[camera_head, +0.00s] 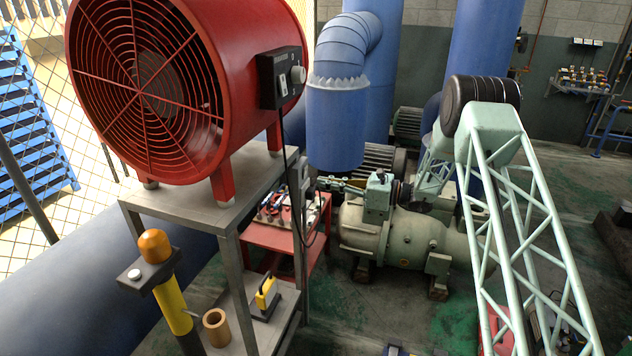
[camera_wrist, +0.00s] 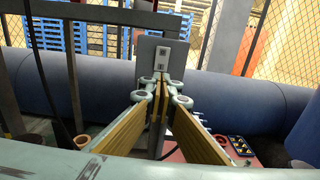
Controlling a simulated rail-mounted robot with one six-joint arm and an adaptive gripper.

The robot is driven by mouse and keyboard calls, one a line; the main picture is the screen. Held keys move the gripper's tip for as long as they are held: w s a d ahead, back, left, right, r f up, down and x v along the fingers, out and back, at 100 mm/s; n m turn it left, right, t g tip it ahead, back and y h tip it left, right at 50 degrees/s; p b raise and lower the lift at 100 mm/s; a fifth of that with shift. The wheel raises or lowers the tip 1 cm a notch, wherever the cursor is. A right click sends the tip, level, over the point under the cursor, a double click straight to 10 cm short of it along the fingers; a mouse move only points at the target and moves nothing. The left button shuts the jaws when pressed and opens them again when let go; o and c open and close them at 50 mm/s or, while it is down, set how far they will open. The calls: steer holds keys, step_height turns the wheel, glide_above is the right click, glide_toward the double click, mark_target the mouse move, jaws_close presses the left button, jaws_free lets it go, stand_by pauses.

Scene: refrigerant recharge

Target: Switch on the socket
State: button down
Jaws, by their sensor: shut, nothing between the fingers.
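The socket (camera_wrist: 176,59) is a grey plate with small dark and light details on its face, upright at the top centre of the wrist view. In the head view it seems to be the small grey box (camera_head: 299,177) on the fan stand's right leg, partly hidden. My gripper (camera_wrist: 161,82) has its brown-padded fingers closed together, empty, with the tips in front of the plate's lower middle. I cannot tell whether they touch it. In the head view my gripper (camera_head: 322,184) reaches left towards the box. The switch position is not clear.
A red fan (camera_head: 150,90) with a black control box (camera_head: 282,78) stands on a metal stand (camera_head: 205,205); its black cable hangs near the socket. A red table (camera_head: 315,235) with small parts is below.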

steer(key=f+p+v, duration=0.1)
steer(key=v, duration=0.8)
steer(key=shift+d+f, duration=0.2)
steer(key=shift+f, duration=0.1)
steer(key=shift+r, duration=0.1)
steer(key=s+a+r+n+g+h, duration=0.35)
steer(key=s+r+n, duration=0.25)
steer(key=s+r, duration=0.8)
steer(key=s+r+n+g+h, duration=0.1)
steer(key=s+r+n+h, duration=0.1)
steer(key=s+r, duration=0.55)
steer(key=s+r+n+g+h, duration=0.1)
steer(key=s+r+n+h, duration=0.2)
steer(key=s, duration=0.7)
steer(key=s+d+r+n+t+h, duration=0.1)
steer(key=s+d, duration=0.5)
steer(key=s, duration=0.6)
steer(key=s+d+r+n+t+h, duration=0.2)
steer(key=s+d, duration=0.5)
steer(key=s, duration=0.6)
steer(key=s+d+r+n+t+h, duration=0.2)
steer(key=s+d+n+h, duration=0.3)
steer(key=s, duration=0.7)
steer(key=shift+s+d+r+n, duration=0.2)
steer(key=shift+d+r+n, duration=0.35)
steer(key=shift+d+n, duration=0.35)
steer(key=shift+a+h, duration=0.1)
steer(key=shift+h, duration=0.15)
